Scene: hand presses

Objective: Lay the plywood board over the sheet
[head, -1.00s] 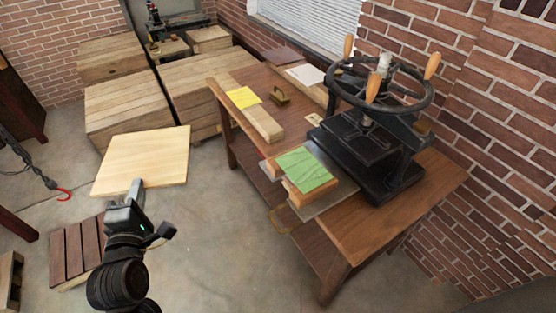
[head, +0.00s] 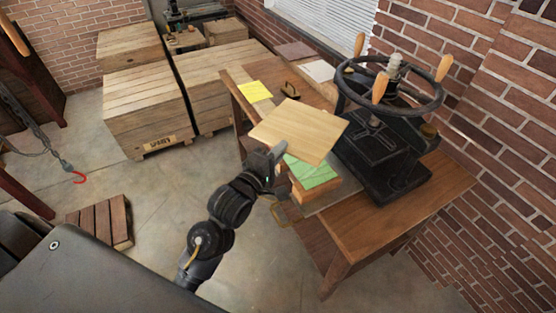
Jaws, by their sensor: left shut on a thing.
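The pale plywood board (head: 299,127) is held level in the air over the workbench, by its near left edge. My left gripper (head: 277,152) is shut on that edge. The green sheet (head: 312,174) lies on a small stack at the bench's front, beside the press. The board hides the far part of the sheet, and I cannot tell how high above it the board is. My right gripper is not in the head view.
A black hand press (head: 385,150) with a large handwheel stands right of the sheet. A yellow paper (head: 254,92) lies at the bench's far left. Wooden crates (head: 150,112) stand behind left, and a red hook (head: 78,177) hangs at left.

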